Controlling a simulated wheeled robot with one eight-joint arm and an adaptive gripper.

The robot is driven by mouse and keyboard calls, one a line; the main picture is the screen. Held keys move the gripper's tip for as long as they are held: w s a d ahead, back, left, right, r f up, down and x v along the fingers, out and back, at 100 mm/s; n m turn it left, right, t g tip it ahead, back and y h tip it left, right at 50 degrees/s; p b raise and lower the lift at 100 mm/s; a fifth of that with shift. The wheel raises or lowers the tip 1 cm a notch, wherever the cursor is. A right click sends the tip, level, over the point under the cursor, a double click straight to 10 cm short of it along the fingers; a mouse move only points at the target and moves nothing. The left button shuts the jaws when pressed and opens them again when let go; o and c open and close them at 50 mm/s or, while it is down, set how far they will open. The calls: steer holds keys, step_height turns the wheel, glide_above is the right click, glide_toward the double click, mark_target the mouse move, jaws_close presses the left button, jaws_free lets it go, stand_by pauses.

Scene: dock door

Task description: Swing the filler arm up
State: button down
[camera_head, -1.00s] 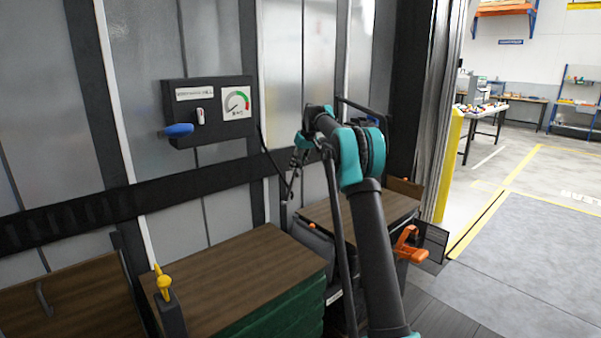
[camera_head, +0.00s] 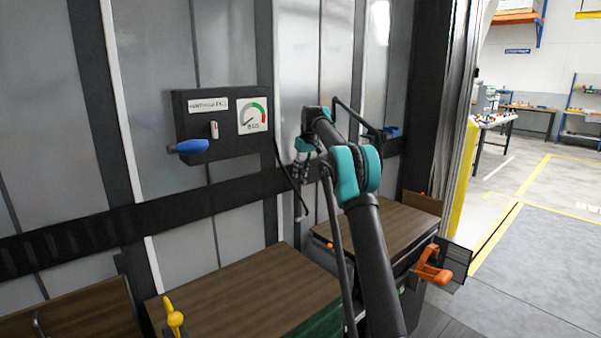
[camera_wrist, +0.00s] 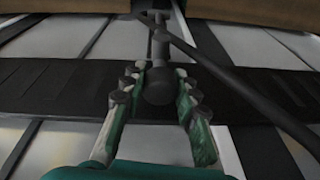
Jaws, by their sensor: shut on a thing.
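My gripper (camera_wrist: 155,95) is shut around a dark round-ended piece (camera_wrist: 158,88) with a shaft running up from it in the wrist view. This piece appears to be part of the filler arm, but I cannot tell for certain. In the head view my gripper (camera_head: 302,170) is small and dark in front of the wall, above the gap between two wood-topped stacks. A thin dark rod or hose (camera_head: 287,172) runs from beside the gauge box (camera_head: 225,145) down to the gripper area. The fingers partly hide the held piece.
The wall box carries a round-scale gauge (camera_head: 252,115) and a blue handle (camera_head: 192,146). Wood-topped stacks stand left (camera_head: 250,290) and right (camera_head: 385,228) below. Open floor (camera_head: 540,270) lies at right.

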steer(key=shift+w+a, duration=0.15)
steer(key=c, duration=1.1)
jaws_free()
steer(key=shift+c, duration=0.2)
steer(key=shift+r, duration=0.1)
steer(key=v, duration=0.7)
steer(key=shift+r, duration=0.15)
steer(key=s+d+f+m, duration=0.1)
steer(key=s+d+f, duration=0.2)
steer(key=s+f, duration=0.6)
steer(key=s+d+f+m+t+h, duration=0.1)
steer(key=s+f, duration=0.9)
steer(key=s, duration=1.9)
steer(key=s+d+f+m+t+h, duration=0.1)
steer(key=s+d+f+m, duration=0.2)
steer(key=s+f, duration=0.7)
steer(key=s+d, duration=0.2)
steer(key=s, duration=0.8)
